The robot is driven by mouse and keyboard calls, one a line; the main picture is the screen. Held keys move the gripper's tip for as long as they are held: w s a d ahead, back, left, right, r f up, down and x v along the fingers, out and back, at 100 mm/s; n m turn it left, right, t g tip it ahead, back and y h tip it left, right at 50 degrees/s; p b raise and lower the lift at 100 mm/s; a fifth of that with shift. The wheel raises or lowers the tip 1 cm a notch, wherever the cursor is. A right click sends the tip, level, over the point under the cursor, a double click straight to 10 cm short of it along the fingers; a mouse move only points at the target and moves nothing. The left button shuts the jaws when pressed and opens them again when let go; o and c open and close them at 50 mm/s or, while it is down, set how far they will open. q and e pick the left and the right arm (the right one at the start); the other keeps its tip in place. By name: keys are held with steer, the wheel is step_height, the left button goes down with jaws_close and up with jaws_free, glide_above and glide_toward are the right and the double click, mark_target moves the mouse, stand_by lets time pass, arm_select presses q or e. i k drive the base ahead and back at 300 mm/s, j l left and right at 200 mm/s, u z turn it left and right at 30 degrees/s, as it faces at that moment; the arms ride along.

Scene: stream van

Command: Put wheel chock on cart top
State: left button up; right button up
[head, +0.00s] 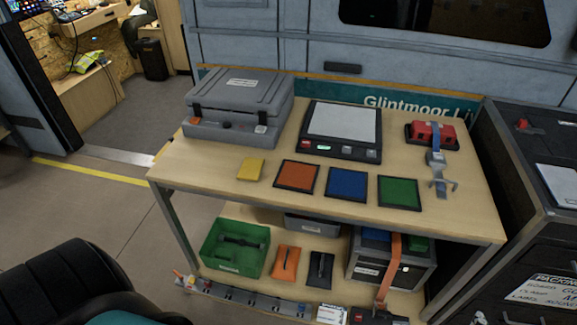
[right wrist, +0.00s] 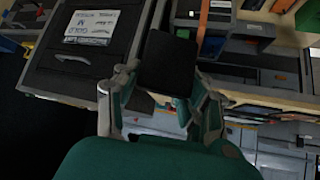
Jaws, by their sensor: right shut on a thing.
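My right gripper (right wrist: 165,88) shows in the right wrist view, its fingers closed on the sides of a dark, nearly black block (right wrist: 167,65), which seems to be the wheel chock. The block's lower part is hidden between the fingers. Neither the right gripper nor the block shows in the head view. A two-level stand with a pale wooden top (head: 225,190), which seems to be the cart, fills the middle of the head view. My left gripper is not in view.
On the wooden top are a grey case (head: 240,95), a black scale (head: 340,130), yellow, orange, blue and green squares, and a red strapped device (head: 432,133). Its left front edge and front strip are bare. A black case (head: 545,230) stands close on the right.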

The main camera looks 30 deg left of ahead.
mark_target(201, 160)
steer(key=j, duration=3.2)
